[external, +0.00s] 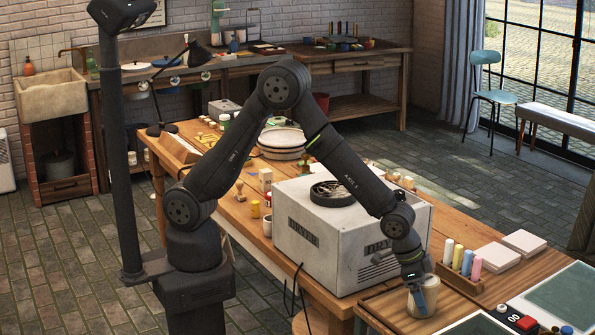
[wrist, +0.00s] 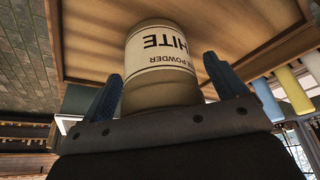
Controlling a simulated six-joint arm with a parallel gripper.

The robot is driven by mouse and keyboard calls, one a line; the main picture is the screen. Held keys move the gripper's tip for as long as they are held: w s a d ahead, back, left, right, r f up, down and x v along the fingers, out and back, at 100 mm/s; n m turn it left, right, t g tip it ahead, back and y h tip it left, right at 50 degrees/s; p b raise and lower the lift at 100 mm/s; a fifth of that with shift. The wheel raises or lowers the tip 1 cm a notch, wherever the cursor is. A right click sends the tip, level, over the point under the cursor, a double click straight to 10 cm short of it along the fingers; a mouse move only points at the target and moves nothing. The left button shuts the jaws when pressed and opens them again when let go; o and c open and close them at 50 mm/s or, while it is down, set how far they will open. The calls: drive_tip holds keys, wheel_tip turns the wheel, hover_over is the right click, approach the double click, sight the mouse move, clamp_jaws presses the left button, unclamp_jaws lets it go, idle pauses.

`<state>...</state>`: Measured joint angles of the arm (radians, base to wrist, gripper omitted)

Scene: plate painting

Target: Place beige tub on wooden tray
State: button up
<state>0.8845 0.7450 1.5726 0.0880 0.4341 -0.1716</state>
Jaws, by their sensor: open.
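The beige tub (external: 428,298) has a pale label with dark letters, "WHITE" partly readable in the wrist view (wrist: 165,60). It is at the wooden tray (external: 376,306), near the front right of the bench. In the wrist view its far end is over the bare wood of the tray (wrist: 95,45), inside the rim, and it appears to stand there. My gripper (external: 416,290) is over the tub. Its blue fingers (wrist: 165,88) are open, one on each side of the tub. The tub's near end is hidden by the gripper body.
A grey dryer box (external: 330,240) stands close behind and left of my forearm. A holder with coloured sticks (external: 462,262) stands just right of the tray. Pale tiles (external: 495,256) and a dark green panel (external: 560,296) lie further right.

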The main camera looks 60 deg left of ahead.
drive_tip(key=v, duration=1.2)
drive_tip(key=shift+r, duration=0.15)
drive_tip(key=x, duration=1.2)
drive_tip(key=shift+f, duration=0.25)
wheel_tip(320, 180, up, 3)
drive_tip(key=shift+f, duration=0.15)
drive_tip(key=shift+r, duration=0.4)
